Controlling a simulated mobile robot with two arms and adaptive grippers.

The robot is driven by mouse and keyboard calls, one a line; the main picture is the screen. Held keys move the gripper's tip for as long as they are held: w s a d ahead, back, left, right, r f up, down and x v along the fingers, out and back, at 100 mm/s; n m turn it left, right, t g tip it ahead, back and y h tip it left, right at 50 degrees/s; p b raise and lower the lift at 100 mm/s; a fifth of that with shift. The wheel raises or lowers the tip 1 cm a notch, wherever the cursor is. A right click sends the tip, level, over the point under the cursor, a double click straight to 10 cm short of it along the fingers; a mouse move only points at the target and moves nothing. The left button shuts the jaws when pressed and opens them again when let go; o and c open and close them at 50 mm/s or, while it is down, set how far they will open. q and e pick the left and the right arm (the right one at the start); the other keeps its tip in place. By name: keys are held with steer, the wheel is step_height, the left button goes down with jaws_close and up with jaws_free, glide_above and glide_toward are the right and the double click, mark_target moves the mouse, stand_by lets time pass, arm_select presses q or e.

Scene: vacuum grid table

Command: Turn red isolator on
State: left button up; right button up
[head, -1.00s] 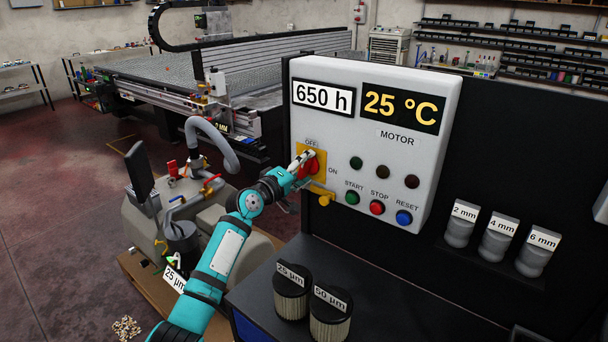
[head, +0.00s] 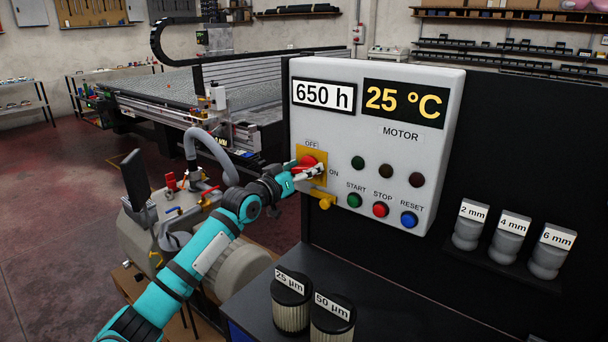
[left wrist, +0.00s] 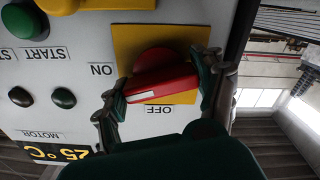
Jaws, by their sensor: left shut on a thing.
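The red isolator (head: 309,161) is a rotary handle on a yellow plate (head: 319,179) at the left of the white control box, with OFF above it and ON to its right. In the left wrist view, turned upside down, the red handle (left wrist: 160,76) lies nearly sideways. Its white-marked end is on the side of the ON label, between the ON and OFF directions. My left gripper (head: 312,171) is shut on the handle, and the wrist view shows its fingers (left wrist: 162,88) at either end of it. My right gripper is not in view.
The white control box (head: 440,150) has START, STOP and RESET buttons below dark lamps. A yellow knob (head: 326,203) sits just under the isolator. Two filters (head: 291,302) stand on the dark bench in front.

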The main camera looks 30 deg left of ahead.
arm_select(q)
steer(key=m, duration=0.3)
steer(key=shift+f, duration=0.1)
steer(key=shift+m, duration=0.5)
steer(key=o, duration=0.9)
steer(key=s, duration=0.8)
steer(key=s+a, duration=0.1)
steer(key=s, duration=0.3)
steer(key=shift+f, duration=0.1)
